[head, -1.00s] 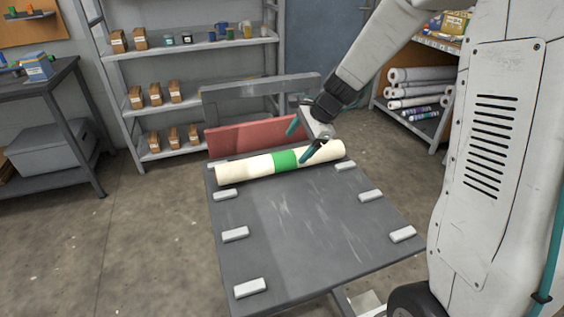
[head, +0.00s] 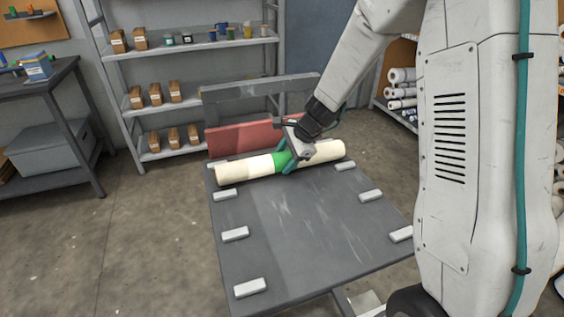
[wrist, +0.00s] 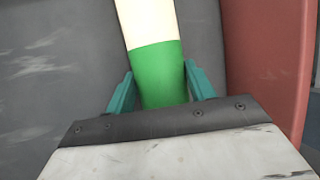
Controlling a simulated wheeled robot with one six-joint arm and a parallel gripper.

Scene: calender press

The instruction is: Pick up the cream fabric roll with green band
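The cream fabric roll (head: 242,169) lies across the far end of the grey table, with a green band (head: 281,163) near its middle. The wrist view shows its cream part (wrist: 148,22) and green band (wrist: 160,75). My gripper (head: 288,164) is low over the roll at the band. In the wrist view its teal fingers (wrist: 160,92) stand open on either side of the band. A small gap shows at the left finger; the right finger is very close to the roll, and I cannot tell if it touches. The part of the band under the gripper body is hidden.
The grey table (head: 300,235) is bare in front of the roll, with several small white blocks (head: 235,234) along its sides. A red panel (head: 240,139) stands right behind the roll, below a grey bar (head: 240,93). Shelves with boxes (head: 155,94) stand farther back.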

